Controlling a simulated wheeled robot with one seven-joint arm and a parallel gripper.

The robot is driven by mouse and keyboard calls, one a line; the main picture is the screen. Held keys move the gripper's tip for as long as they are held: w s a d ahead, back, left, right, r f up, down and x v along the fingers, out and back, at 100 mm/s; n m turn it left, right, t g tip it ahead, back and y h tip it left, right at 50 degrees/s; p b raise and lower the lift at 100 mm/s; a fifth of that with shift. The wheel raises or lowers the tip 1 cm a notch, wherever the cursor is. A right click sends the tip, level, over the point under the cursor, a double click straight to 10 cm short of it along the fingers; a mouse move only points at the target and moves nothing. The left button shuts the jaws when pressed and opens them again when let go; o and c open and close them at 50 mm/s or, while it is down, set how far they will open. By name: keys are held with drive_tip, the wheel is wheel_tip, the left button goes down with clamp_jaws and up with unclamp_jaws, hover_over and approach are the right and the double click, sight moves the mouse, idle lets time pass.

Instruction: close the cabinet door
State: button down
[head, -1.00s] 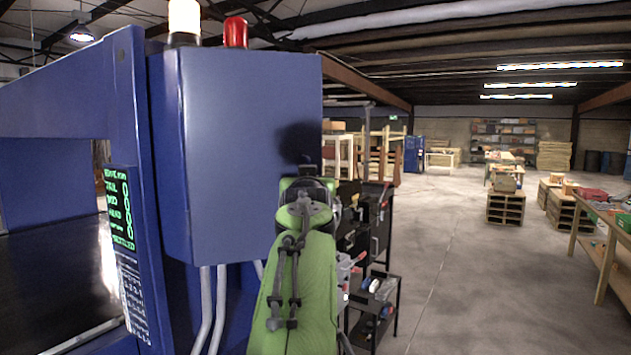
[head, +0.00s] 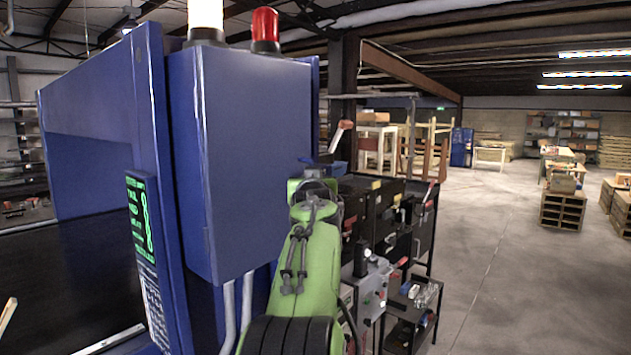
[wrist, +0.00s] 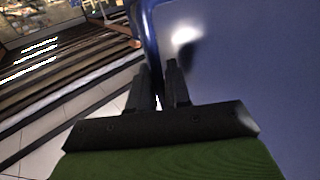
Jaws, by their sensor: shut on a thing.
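The tall blue cabinet (head: 255,160) fills the left-centre of the head view, with a white lamp and a red lamp on top. A thin blue panel edge (head: 315,90) shows at its right side; I cannot tell how far the door stands from the frame. In the wrist view, a large smooth blue panel (wrist: 250,70), apparently the door, fills the right. My gripper (wrist: 157,68) is at this panel's rounded left edge, its two dark fingers close together and shut on the edge. The contact is partly hidden.
A black tool cart (head: 410,310) with drawers and tools stands close to the right of my arm. A green-lettered display (head: 140,215) is on the blue machine at left. The grey floor (head: 510,285) to the right is open, with wooden crates (head: 563,208) farther back.

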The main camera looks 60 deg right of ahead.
drive_tip(key=shift+w+r, duration=0.1)
drive_tip(key=shift+r, duration=0.05)
idle(0.3)
drive_tip(key=c, duration=1.3)
unclamp_jaws()
drive_tip(key=shift+o, duration=0.2)
drive_tip(key=b+v, duration=0.6)
drive_tip(key=v, duration=1)
drive_tip(key=shift+d, duration=0.15)
